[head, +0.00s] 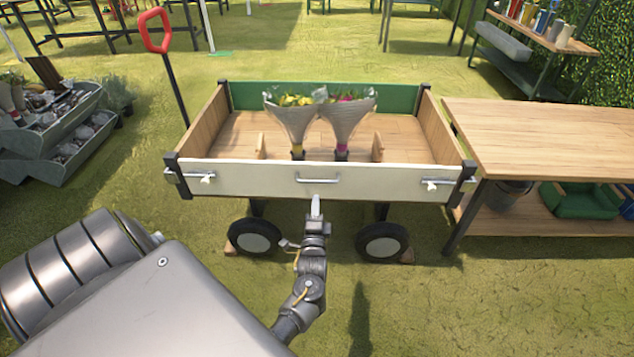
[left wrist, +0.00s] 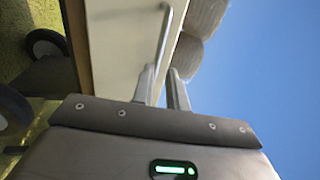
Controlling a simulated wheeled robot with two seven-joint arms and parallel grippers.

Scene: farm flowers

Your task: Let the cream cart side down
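The cream cart side (head: 250,180) stands upright at the front of the wooden cart, with a metal handle (head: 317,180) at its middle. A latch shows near its left end (head: 203,178) and another near its right end (head: 433,184). My left gripper (head: 316,205) is in front of the side, at the handle's height or just below. In the left wrist view its two fingers (left wrist: 163,92) are apart, with the handle (left wrist: 164,35) close to their tips; I cannot tell whether they touch it. The cream side (left wrist: 120,50) also fills part of that view. My right gripper is not in view.
Two wrapped bouquets (head: 296,120) (head: 346,120) stand in the cart between small wooden blocks. A wooden table (head: 545,135) stands close at the right. A grey tiered planter (head: 60,150) is at the left. The grass in front of the cart is clear.

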